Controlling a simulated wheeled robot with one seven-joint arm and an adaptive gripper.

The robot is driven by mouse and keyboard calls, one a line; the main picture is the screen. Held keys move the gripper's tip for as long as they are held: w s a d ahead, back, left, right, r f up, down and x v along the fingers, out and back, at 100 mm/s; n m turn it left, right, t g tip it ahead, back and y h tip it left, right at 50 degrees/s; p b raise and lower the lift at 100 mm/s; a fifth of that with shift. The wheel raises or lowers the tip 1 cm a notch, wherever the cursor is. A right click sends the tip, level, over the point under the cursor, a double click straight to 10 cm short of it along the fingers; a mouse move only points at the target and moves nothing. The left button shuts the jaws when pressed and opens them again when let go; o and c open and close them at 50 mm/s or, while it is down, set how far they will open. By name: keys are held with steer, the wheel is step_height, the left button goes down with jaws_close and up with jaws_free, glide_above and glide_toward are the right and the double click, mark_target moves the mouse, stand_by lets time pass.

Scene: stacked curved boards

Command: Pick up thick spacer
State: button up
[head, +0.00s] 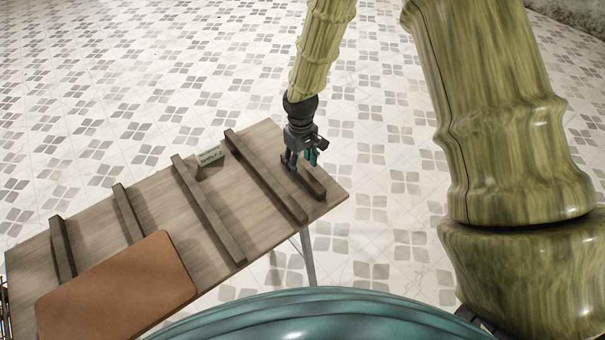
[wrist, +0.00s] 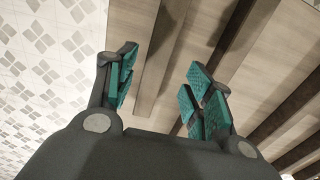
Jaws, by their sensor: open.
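Several brown wooden spacer bars lie roughly parallel across a wooden table (head: 215,232). A short bar (head: 314,187) lies at the right end, with a longer bar (head: 265,176) just left of it. I cannot tell for sure from these views which is the thick spacer. My gripper (head: 291,166) points down over the short right-end bar, whose upper part it hides. In the wrist view, my gripper (wrist: 160,90) is open, its teal pads apart, with a bar (wrist: 158,55) showing in the gap. I cannot tell whether the fingers touch it.
Another long bar (head: 208,210) and two shorter bars (head: 129,213) (head: 62,248) lie further left. An orange-brown board with rounded corners (head: 120,290) lies at the front left. A small labelled block (head: 210,155) stands near the back edge. Patterned floor tiles surround the table.

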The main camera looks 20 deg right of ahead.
mark_target(302, 171)
steer(key=shift+d+f+p, duration=0.15)
steer(key=shift+f+p, duration=0.2)
steer(key=shift+f, duration=0.25)
steer(key=shift+d+f+p, duration=0.15)
steer(key=shift+f+p, duration=0.15)
steer(key=shift+f, duration=1.45)
jaws_close()
